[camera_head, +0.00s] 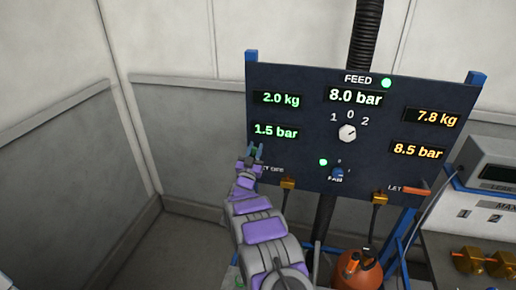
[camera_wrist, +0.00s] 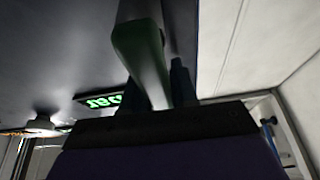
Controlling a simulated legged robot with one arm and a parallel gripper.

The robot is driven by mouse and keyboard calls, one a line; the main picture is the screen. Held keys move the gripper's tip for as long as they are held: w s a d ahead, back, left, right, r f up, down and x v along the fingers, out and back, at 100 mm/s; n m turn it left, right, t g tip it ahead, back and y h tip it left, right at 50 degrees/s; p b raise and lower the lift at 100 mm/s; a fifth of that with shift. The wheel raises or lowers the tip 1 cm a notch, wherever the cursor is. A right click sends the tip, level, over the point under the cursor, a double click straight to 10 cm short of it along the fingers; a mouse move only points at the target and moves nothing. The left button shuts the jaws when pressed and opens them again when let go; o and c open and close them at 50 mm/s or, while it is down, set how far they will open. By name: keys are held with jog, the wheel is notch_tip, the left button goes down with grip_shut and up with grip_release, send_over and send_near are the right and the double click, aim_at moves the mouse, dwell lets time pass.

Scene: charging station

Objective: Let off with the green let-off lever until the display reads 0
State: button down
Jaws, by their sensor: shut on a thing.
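My gripper (camera_head: 255,153) is at the left edge of the dark panel, just below the green 1.5 bar display (camera_head: 274,132). In the wrist view the green let-off lever (camera_wrist: 142,55) runs down between the fingers of my gripper (camera_wrist: 155,90), and they are shut on it. In the head view my gripper mostly hides the lever and part of its label. The green display above the 1.5 bar reads 2.0 kg (camera_head: 281,99). In the wrist view a green display (camera_wrist: 103,101) is partly hidden behind the lever.
The panel (camera_head: 300,165) also has a FEED display at 8.0 bar (camera_head: 355,97), a white selector knob (camera_head: 347,133), a blue fan knob (camera_head: 338,173) and an orange lever (camera_head: 416,190) at right. An orange bottle (camera_head: 358,270) stands below. Free floor lies to the left.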

jog(key=shift+a+f+n, duration=0.2)
jog(key=shift+a+n, duration=0.05)
jog(key=shift+n, duration=0.35)
jog(key=shift+y, duration=0.3)
jog(key=c, duration=1)
grip_release()
jog(key=shift+w+a+r, duration=0.1)
jog(key=shift+a, duration=0.1)
jog(key=shift+o, duration=0.2)
jog(key=shift+s, duration=0.35)
jog(key=v, duration=1.6)
jog(key=shift+s+a+f, duration=0.15)
jog(key=shift+a+f, duration=0.1)
jog(key=shift+f, duration=0.3)
